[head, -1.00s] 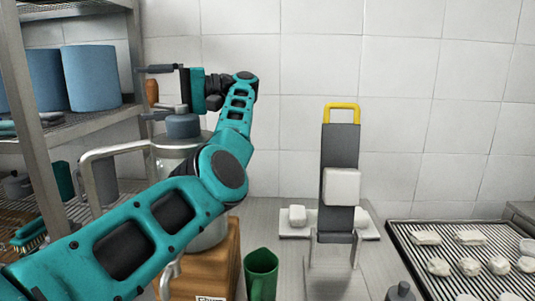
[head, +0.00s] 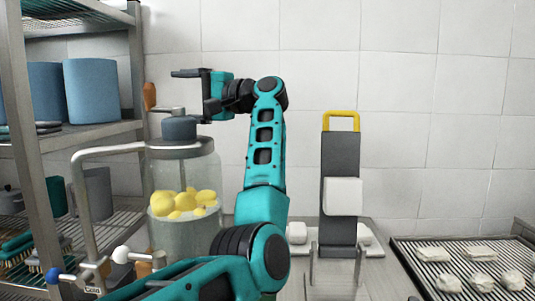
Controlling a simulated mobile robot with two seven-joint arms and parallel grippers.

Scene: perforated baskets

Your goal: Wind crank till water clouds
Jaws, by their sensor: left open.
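The glass jar (head: 185,228) stands at left centre with several yellow lumps (head: 184,202) in its upper half. The liquid below them looks pale grey and see-through. A dark hub (head: 179,128) sits on its metal lid, with a short crank arm (head: 168,110) and an upright brown wooden crank handle (head: 149,97). My left gripper (head: 184,96) is open and empty, its fingers pointing left. In the picture it lies to the right of the handle and above the hub, apart from the handle. My right gripper is out of view.
A metal shelf (head: 138,80) with blue rolls (head: 90,90) stands at left. A bent metal pipe (head: 105,152) runs beside the jar. A dark upright board (head: 340,160) with a yellow handle (head: 342,112) stands at centre right. A ribbed tray (head: 435,270) holds pale lumps at right.

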